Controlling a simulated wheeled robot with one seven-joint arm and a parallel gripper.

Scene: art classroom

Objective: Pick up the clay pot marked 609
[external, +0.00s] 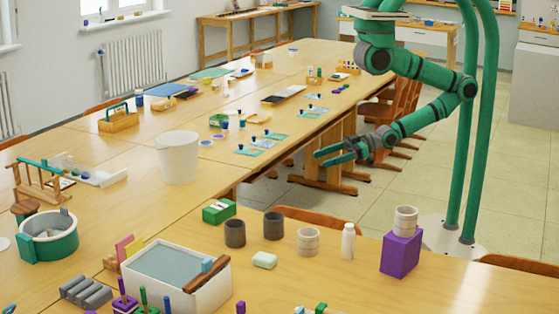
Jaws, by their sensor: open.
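Several small pots stand on the near table, and I cannot read any number on them. Two are dark grey, one at the left (235,234) and one just right of it (273,227). A pale ringed pot (308,242) stands right of these. Another pale ringed pot (405,220) stands on top of a purple block (401,254). I cannot tell which one is marked 609. My gripper (322,157) is open and empty. It is in the air beyond the pots, near the far table's right edge, fingers pointing left.
A white bottle (348,241) stands between the pale ringed pots. A pale soap-like block (265,260) and a green box (219,211) are near the dark pots. A grey-white basin (205,296) stands at the front left, a white bucket (178,158) behind. The near table's right front is clear.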

